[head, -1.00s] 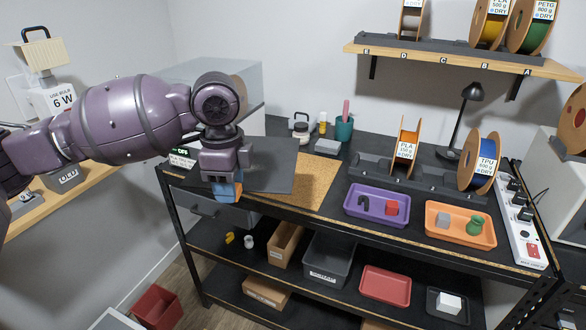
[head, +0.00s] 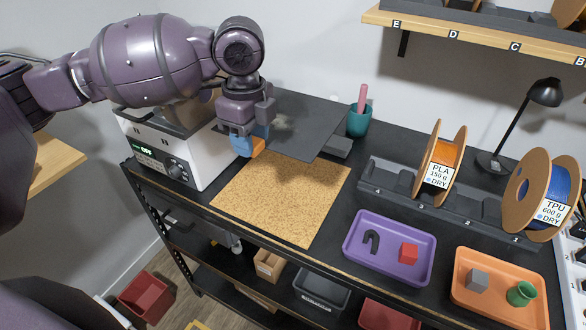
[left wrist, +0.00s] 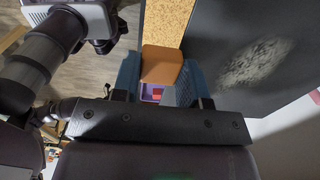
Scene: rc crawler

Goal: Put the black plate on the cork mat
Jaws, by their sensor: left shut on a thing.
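The black plate (head: 308,128) is a thin dark sheet with an orange grip tab (head: 257,146). My left gripper (head: 248,142) is shut on this tab and holds the plate roughly flat, above the bench behind the cork mat. The tan cork mat (head: 282,197) lies bare on the bench in front of the plate. In the left wrist view the orange tab (left wrist: 162,66) sits between the blue fingers, and the plate (left wrist: 225,50) extends to the right with a grey smudge on it. The cork (left wrist: 166,20) shows at the top. My right gripper is not in view.
A white printer-like machine (head: 180,150) stands left of the mat. A teal cup (head: 358,122) and a grey block (head: 338,147) are behind it. A purple tray (head: 392,262), an orange tray (head: 470,303) and a spool rack (head: 400,190) stand to the right.

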